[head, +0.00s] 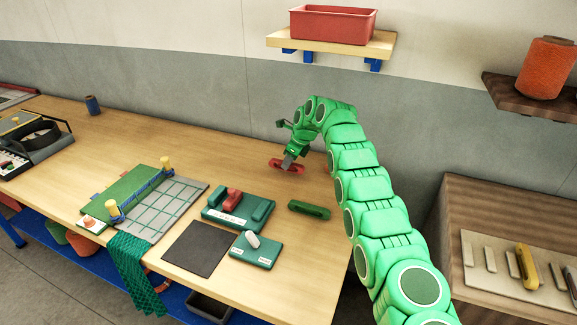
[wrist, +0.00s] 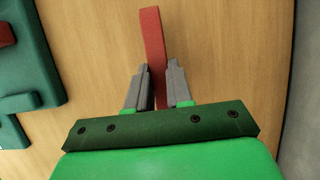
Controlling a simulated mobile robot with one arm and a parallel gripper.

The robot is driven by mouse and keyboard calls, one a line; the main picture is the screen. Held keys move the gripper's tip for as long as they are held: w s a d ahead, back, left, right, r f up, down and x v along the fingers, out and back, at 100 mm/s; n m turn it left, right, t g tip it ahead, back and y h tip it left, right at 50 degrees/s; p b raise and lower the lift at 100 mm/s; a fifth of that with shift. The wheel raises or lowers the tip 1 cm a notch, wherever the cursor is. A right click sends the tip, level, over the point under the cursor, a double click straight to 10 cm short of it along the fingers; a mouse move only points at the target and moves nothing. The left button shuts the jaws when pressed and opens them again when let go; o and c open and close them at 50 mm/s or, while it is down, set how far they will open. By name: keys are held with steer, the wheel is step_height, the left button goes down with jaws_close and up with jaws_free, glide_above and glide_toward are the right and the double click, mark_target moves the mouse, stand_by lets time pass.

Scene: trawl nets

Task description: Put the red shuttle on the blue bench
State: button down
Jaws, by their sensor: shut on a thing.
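The red shuttle (head: 279,165) is a slim red bar over the back right part of the blue bench (head: 225,140), which has a light wooden top and blue frame. My gripper (head: 288,161) comes down from above and is shut on the shuttle. In the wrist view the red shuttle (wrist: 152,40) runs between the two grey fingers of my gripper (wrist: 158,75) and sticks out beyond them, with the wood top behind it. I cannot tell whether the shuttle touches the top.
A green shuttle (head: 309,209) lies on the bench in front. Left of it are a green holder (head: 212,217) with a red piece, a dark mat (head: 199,248) and a netting board (head: 173,205). A shelf (head: 385,43) with a red bin (head: 333,25) hangs above.

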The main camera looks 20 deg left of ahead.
steer(key=shift+f, duration=0.9)
steer(key=shift+f, duration=0.15)
steer(key=c, duration=1)
jaws_free()
steer(key=v, duration=1.2)
